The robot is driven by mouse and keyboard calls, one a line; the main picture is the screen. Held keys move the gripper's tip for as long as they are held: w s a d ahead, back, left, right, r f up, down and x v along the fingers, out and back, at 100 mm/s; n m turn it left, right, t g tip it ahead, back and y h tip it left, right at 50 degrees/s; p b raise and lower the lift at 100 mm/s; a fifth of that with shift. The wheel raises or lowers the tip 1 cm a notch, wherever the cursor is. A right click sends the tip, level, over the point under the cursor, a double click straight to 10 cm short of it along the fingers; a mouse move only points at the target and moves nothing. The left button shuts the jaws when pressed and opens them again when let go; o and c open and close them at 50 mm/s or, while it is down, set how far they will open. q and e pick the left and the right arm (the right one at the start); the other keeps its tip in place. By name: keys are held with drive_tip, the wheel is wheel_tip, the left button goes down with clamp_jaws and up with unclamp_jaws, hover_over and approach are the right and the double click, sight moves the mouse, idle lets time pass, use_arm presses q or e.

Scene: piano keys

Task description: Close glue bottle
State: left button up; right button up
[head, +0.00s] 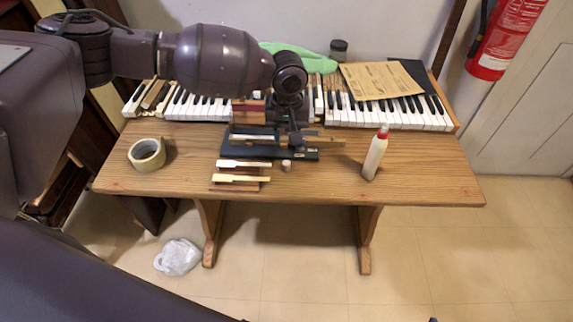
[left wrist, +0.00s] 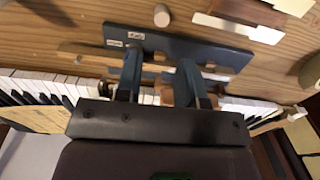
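The glue bottle (head: 374,156) is white with a red top and stands upright on the right part of the wooden table in the head view. Whether its tip is covered is too small to tell. A small pale cylinder (head: 286,165) stands near the table's middle, left of the bottle; it also shows in the left wrist view (left wrist: 161,15). My left gripper (head: 297,142) is over the dark tray, left of the bottle and apart from it. In the left wrist view its two fingers (left wrist: 158,75) are spread, with no bottle between them. My right gripper is not in view.
The dark tray (head: 312,154) holds wooden key pieces. Pale key sticks (head: 243,178) lie in front of it. A tape roll (head: 147,154) lies at left. The table's front right is clear.

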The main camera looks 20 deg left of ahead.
use_arm(q)
drive_tip(key=shift+f, duration=0.5)
drive_tip(key=b, duration=0.1)
hover_over(287, 162)
wheel_tip(287, 162, down, 4)
drive_tip(key=shift+w+f, duration=0.1)
drive_tip(key=shift+f, duration=0.25)
